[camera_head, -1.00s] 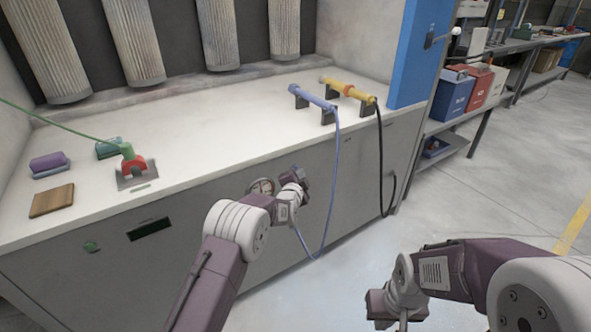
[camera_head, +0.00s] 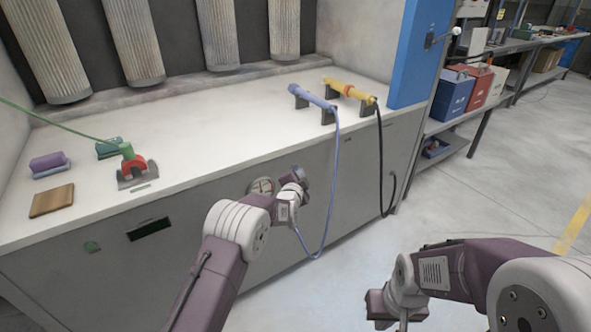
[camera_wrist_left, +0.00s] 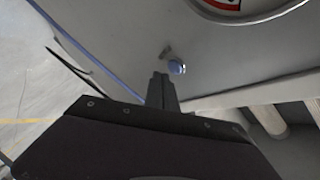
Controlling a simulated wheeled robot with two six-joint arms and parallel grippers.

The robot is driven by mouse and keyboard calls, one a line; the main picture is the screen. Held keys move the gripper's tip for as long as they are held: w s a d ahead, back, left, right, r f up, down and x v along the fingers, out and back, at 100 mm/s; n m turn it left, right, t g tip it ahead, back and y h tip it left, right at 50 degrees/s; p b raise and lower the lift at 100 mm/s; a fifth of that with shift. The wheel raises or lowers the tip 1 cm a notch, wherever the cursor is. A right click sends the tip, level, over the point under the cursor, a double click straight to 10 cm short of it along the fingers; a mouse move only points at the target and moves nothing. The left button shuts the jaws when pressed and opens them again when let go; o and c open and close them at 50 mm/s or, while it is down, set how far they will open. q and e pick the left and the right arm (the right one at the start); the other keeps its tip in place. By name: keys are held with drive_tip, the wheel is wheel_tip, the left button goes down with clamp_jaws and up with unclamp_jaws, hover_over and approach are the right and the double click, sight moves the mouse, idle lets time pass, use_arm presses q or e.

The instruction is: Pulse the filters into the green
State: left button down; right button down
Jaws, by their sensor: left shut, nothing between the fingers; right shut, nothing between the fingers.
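Several pleated cylindrical filters (camera_head: 133,42) hang in a row at the back of the bench. A round gauge (camera_head: 262,187) with red marks sits on the cabinet front; its lower part shows in the left wrist view (camera_wrist_left: 240,4), but no needle reading is visible. My left gripper (camera_head: 303,177) is at the cabinet front, just right of the gauge. In the left wrist view its fingers (camera_wrist_left: 160,82) are shut and empty, just short of a small blue knob (camera_wrist_left: 177,68); contact is unclear. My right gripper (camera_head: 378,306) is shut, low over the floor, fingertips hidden.
Blue (camera_head: 312,95) and yellow (camera_head: 348,90) wands rest on stands; the blue hose hangs near my left gripper.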

use_arm(q)
drive_tip(key=shift+w+a, duration=0.25)
drive_tip(key=shift+w, duration=0.1)
drive_tip(key=shift+w+a, duration=0.25)
drive_tip(key=shift+w, duration=0.05)
idle(0.8)
drive_tip(key=shift+d, duration=0.1)
drive_tip(key=shift+s+d, duration=0.4)
drive_tip(key=shift+s, duration=0.25)
drive_tip(key=s+d+p, duration=0.1)
drive_tip(key=s, duration=0.1)
drive_tip(key=s+d+p, duration=0.1)
drive_tip(key=s+d, duration=0.1)
idle(0.6)
